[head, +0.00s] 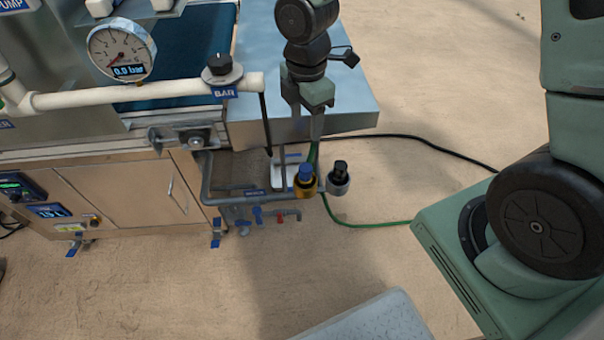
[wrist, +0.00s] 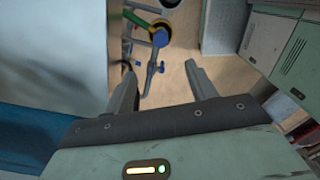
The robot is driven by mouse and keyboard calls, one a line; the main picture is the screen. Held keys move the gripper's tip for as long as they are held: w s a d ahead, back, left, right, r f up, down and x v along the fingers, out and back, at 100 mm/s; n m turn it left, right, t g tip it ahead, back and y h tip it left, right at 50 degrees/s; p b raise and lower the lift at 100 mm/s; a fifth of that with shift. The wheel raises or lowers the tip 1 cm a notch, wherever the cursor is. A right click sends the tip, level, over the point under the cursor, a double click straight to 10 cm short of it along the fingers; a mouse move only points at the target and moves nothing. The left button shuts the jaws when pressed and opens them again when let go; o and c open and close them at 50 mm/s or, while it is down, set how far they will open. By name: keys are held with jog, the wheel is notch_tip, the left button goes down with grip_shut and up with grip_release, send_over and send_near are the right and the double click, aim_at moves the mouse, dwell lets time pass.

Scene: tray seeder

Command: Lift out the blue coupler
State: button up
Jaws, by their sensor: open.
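The blue coupler (head: 306,171) sits upright in a brass-yellow collar (head: 306,187) at the right end of the low pipework beside the machine. In the wrist view the blue coupler (wrist: 160,38) shows inside its yellow ring, beyond my fingertips and near the top edge. My gripper (head: 316,135) hangs above the coupler in the head view, fingers down. In the wrist view my gripper (wrist: 163,72) is open, with nothing held between the fingers. The coupler's lower part is hidden by the collar.
A black-topped grey fitting (head: 340,180) stands close to the coupler's right. The metal table (head: 345,100) edge is beside my gripper. Grey pipes with blue valve handles (head: 257,213) lie left of the coupler. A green hose (head: 370,224) and black cable (head: 430,142) cross the floor.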

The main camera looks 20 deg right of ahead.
aim_at(305, 167)
notch_tip(305, 167, down, 17)
jog(key=shift+s+f+b, duration=0.1)
jog(key=shift+b, duration=0.85)
jog(key=c, duration=1.2)
